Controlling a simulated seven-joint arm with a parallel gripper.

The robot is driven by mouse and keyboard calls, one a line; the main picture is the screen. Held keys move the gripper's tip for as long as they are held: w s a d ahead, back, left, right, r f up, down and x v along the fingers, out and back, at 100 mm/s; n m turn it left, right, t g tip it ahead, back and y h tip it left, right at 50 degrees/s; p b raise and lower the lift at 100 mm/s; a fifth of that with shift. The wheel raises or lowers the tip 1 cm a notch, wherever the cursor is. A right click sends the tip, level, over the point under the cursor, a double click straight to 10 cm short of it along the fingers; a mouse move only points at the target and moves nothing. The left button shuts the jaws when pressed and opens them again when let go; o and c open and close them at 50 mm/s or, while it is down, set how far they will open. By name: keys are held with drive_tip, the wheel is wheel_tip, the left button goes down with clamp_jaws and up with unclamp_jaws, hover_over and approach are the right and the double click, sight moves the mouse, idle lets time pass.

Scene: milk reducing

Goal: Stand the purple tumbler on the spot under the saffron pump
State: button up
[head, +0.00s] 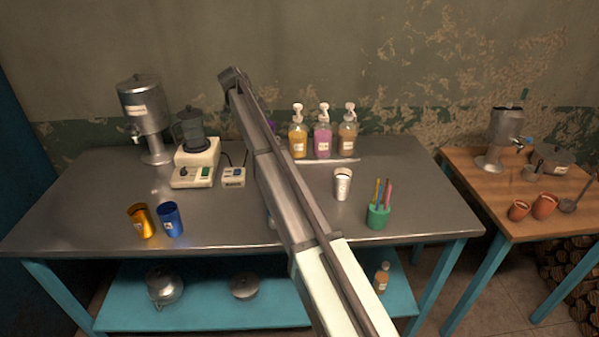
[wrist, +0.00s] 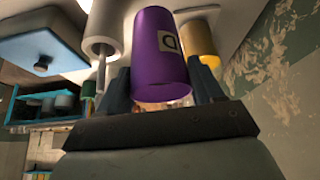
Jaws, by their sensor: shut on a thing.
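My gripper (wrist: 162,82) is shut on the purple tumbler (wrist: 160,45), which shows between the fingers in the wrist view with a pale letter label on its side. In the head view only a purple sliver (head: 271,122) shows beside my arm, left of the pumps; my fingers are hidden there. The saffron pump (head: 298,140) is the yellow-orange bottle with a white head, leftmost of three on the steel table. A pale strip (head: 325,161) lies in front of the pumps. The spot under the saffron spout is not clearly seen.
Pink (head: 322,140) and brown (head: 347,140) pumps stand right of the saffron one. A blender (head: 190,135), gold tumbler (head: 141,220) and blue tumbler (head: 171,219) are at left.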

drive_tip(key=shift+w+a+f+m+g, duration=0.3)
drive_tip(key=shift+w+a+m+g, duration=0.05)
drive_tip(key=shift+a+m, duration=0.25)
drive_tip(key=shift+w+a+f+m+g, duration=0.25)
drive_tip(key=shift+w+a+m+g, duration=0.1)
drive_tip(key=shift+a+m, duration=0.25)
drive_tip(key=shift+f, duration=0.1)
drive_tip(key=shift+d+f, duration=0.1)
hover_over(300, 152)
drive_tip(key=s+a, duration=0.4)
drive_tip(key=s, duration=0.1)
wheel_tip(300, 152, down, 6)
drive_tip(key=r, duration=0.1)
drive_tip(key=d+f, duration=0.2)
drive_tip(key=d, duration=0.1)
drive_tip(key=shift+s+f, duration=0.15)
drive_tip(key=shift+s, duration=0.15)
drive_tip(key=shift+d+f, duration=0.2)
drive_tip(key=shift+f, duration=0.1)
drive_tip(key=o, duration=1)
drive_tip(key=shift+f, duration=0.15)
